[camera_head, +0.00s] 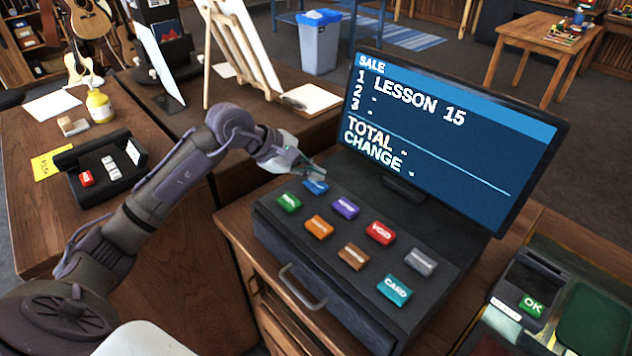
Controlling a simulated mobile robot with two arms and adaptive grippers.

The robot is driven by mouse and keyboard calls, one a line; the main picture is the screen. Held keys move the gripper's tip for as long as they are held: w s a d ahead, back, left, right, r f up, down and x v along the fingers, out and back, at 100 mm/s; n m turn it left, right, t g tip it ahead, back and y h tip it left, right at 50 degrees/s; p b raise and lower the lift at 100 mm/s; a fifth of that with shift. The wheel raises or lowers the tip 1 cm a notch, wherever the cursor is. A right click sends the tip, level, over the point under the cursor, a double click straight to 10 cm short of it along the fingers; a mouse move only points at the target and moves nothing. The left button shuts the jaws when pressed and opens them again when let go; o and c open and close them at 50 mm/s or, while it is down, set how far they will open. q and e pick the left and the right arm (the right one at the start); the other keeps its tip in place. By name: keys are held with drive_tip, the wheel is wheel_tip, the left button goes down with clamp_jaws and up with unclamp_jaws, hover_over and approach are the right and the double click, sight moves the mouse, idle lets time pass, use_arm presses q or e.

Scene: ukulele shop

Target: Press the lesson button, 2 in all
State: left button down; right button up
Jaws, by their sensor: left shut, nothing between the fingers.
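The till (262,222) has a sloped panel of coloured buttons. My left gripper (318,174) is shut and empty, its fingertips right at the blue button (315,187) at the panel's back left; I cannot tell whether they touch it. The blue button is partly covered and its label is not readable, so I cannot confirm it is the lesson button. The sale screen (440,135) reads "LESSON 15" on line 1, with dashes on lines 2 and 3 and beside TOTAL and CHANGE. My right gripper is not in view.
Near the blue button are the green (289,202), purple (346,207) and orange (319,227) buttons. A red VOID button (381,233) and teal CARD button (394,289) lie farther right. A card reader (530,285) with an OK key stands at the right.

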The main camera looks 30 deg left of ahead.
sight(314, 184)
use_arm(q)
drive_tip(key=shift+r, duration=0.25)
drive_tip(key=shift+r+p, duration=1.1)
drive_tip(key=shift+r, duration=1.3)
